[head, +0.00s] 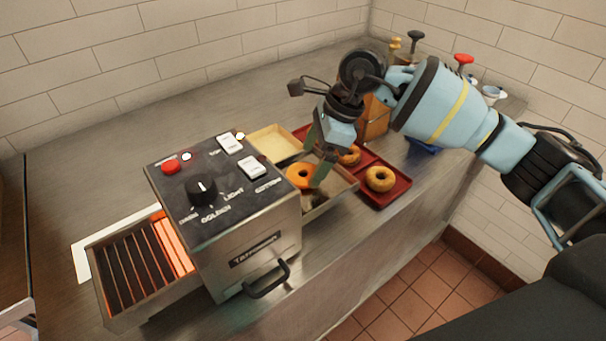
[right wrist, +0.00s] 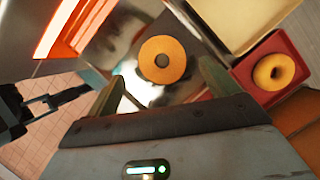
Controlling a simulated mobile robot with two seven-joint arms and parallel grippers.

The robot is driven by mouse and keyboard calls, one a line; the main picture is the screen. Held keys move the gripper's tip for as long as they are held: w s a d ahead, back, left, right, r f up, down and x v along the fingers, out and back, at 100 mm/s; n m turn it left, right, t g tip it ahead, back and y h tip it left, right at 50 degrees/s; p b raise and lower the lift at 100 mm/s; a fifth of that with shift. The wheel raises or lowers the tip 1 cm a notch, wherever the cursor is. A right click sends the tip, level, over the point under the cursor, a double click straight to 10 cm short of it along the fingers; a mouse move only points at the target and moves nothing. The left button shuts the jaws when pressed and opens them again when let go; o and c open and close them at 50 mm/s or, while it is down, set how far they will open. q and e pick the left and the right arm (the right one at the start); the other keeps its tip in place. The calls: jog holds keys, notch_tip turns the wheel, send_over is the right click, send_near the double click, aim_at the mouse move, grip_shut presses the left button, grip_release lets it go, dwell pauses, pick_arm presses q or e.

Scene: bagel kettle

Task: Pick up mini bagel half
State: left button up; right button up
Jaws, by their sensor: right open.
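A mini bagel half (head: 301,174), an orange-tan ring, lies in the metal tray beside the toaster. In the right wrist view the bagel half (right wrist: 162,59) sits ahead of and between the two fingers. My right gripper (head: 318,160) is above the tray with its green fingers apart and nothing between them; its fingers (right wrist: 160,82) also show in the right wrist view. Part of the bagel half's edge is close to a finger in the head view; I cannot tell whether they touch. My left gripper is not in view.
The toaster (head: 222,200) stands left of the tray, its heater glowing orange. A red tray (head: 397,190) holds whole bagels (head: 380,179) to the right. A pale shallow tray (head: 272,143) lies behind. The counter at back left is clear.

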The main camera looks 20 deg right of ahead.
aim_at(307, 166)
jog(key=x, duration=0.3)
jog(key=shift+w+a+f, duration=0.15)
jog(key=shift+a, duration=0.05)
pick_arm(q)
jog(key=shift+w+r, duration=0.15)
pick_arm(e)
jog(key=c, duration=1.1)
jog(key=shift+c, duration=0.2)
jog(key=shift+r, duration=0.6)
notch_tip(307, 166, up, 2)
jog(key=shift+r, duration=0.2)
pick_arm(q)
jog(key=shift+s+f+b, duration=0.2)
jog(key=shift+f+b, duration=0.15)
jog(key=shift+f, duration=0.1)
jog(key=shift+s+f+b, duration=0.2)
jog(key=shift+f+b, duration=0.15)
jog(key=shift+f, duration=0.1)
pick_arm(e)
jog(key=s+d+r, duration=0.1)
jog(key=s+d, duration=0.3)
jog(key=s, duration=1.1)
jog(key=shift+s+r, duration=0.2)
jog(key=shift+s, duration=0.1)
jog(key=shift+a, duration=0.1)
